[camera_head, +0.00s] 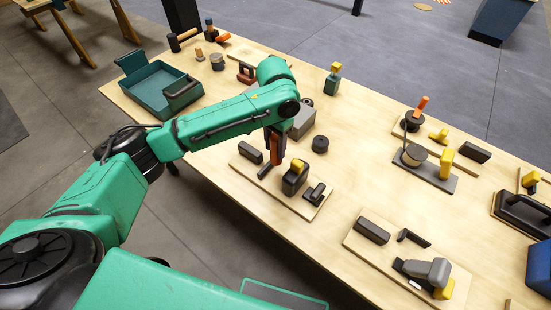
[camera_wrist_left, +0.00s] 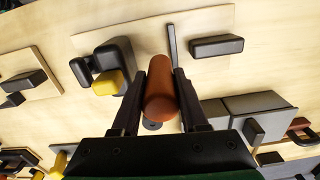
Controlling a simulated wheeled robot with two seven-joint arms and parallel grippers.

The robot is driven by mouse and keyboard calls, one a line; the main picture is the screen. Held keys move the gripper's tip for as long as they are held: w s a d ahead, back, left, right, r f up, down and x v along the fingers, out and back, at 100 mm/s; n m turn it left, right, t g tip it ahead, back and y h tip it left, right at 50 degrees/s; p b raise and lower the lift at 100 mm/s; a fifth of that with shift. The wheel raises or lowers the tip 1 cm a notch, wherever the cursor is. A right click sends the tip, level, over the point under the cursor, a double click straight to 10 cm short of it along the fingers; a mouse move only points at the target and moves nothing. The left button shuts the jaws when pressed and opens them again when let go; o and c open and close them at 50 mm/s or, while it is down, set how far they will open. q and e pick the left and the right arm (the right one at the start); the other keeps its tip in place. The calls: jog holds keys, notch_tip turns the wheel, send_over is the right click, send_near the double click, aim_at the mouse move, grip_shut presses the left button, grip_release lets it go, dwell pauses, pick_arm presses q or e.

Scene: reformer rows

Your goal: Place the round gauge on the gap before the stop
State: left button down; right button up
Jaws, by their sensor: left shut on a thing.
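My left gripper (camera_head: 272,150) is shut on a reddish-brown cylinder, which I take to be the round gauge (camera_wrist_left: 161,100). The gripper holds it over the pale board (camera_head: 243,166); contact cannot be told in the head view. On that board are a dark block (camera_head: 250,153), a thin dark bar (camera_head: 265,171), a grey block with a yellow part (camera_head: 294,180) and a small black piece (camera_head: 316,193). In the left wrist view the thin bar (camera_wrist_left: 172,45) lies between the dark block (camera_wrist_left: 216,46) and the yellow part (camera_wrist_left: 106,83). I cannot tell which piece is the stop. My right gripper is out of view.
A black round piece (camera_head: 320,143) and a grey box (camera_head: 302,122) stand behind the board. A second board (camera_head: 355,243) with similar blocks lies to the right. A teal tray (camera_head: 150,89) is at the far left. Bare table lies between the boards.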

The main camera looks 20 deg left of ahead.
aim_at(275, 137)
pick_arm(q)
notch_tip(275, 137, down, 6)
jog(key=shift+r, duration=0.1)
jog(key=shift+f, duration=0.2)
jog(key=shift+c, duration=2.1)
grip_release()
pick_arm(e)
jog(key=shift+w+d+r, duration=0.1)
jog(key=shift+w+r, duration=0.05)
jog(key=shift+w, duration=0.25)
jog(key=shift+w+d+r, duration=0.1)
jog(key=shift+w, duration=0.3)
pick_arm(q)
notch_tip(275, 137, up, 12)
jog(key=shift+r+b, duration=0.1)
jog(key=shift+b, duration=0.25)
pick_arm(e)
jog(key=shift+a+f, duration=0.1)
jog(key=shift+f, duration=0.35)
